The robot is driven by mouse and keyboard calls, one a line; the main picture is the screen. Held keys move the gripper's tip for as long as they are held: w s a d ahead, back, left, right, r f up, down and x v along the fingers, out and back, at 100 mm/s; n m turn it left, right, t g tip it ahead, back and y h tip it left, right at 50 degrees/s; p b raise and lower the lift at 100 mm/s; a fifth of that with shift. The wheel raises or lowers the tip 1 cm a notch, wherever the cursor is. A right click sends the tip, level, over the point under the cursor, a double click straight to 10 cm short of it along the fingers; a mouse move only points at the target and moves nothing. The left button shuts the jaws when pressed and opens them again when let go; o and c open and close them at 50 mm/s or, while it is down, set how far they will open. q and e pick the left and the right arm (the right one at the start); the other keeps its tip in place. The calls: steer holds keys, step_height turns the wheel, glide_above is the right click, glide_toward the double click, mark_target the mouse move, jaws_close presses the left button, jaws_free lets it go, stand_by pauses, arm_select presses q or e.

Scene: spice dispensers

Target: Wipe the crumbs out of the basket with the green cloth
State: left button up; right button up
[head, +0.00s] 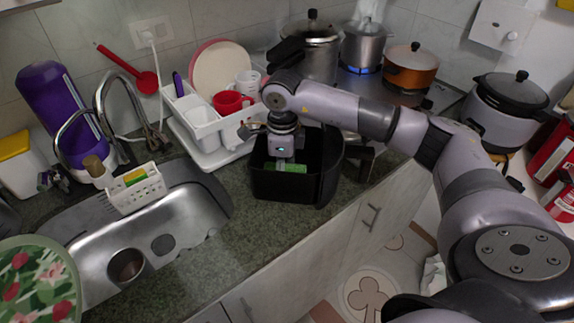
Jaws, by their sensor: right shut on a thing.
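The black basket (291,188) stands on the dark stone counter, right of the sink, with its handle toward the right. My right gripper (283,160) reaches down into the basket from above. It is shut on the green cloth (286,168), which shows as a small green patch below the gripper, inside the basket. The gripper's fingertips are mostly hidden, and I cannot make out crumbs in the dark inside. My left gripper is not in view.
A white dish rack (203,127) with a red cup (229,102) stands close behind and left of the basket. The steel sink (165,222) is on the left. Pots stand on the stove behind, one over a lit blue flame (360,70). The counter in front is clear.

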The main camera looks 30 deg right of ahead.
mark_target(295, 167)
steer(key=shift+s+a, duration=0.15)
steer(key=shift+a, duration=0.2)
steer(key=shift+w+d+f+b, duration=0.15)
steer(key=shift+w+d+b, duration=0.3)
steer(key=shift+w+d, duration=0.15)
steer(key=shift+w+d+b, duration=0.75)
steer(key=shift+w+d, duration=0.95)
steer(key=shift+w, duration=0.25)
steer(key=shift+s+d, duration=0.8)
steer(key=shift+d, duration=0.3)
steer(key=shift+s+a, duration=1.2)
steer(key=shift+s, duration=0.25)
steer(key=shift+s+a+p, duration=0.45)
steer(key=shift+s+a, duration=0.7)
steer(key=shift+s, duration=0.15)
steer(key=shift+w+d+b, duration=0.25)
steer(key=shift+w+d, duration=0.05)
steer(key=shift+w, duration=0.6)
steer(key=shift+w+d+b, duration=0.25)
steer(key=shift+w+d, duration=0.05)
steer(key=shift+w, duration=0.6)
steer(key=shift+w+d+b, duration=0.45)
steer(key=shift+w+d, duration=0.7)
steer(key=shift+w, duration=0.15)
steer(key=shift+s, duration=0.1)
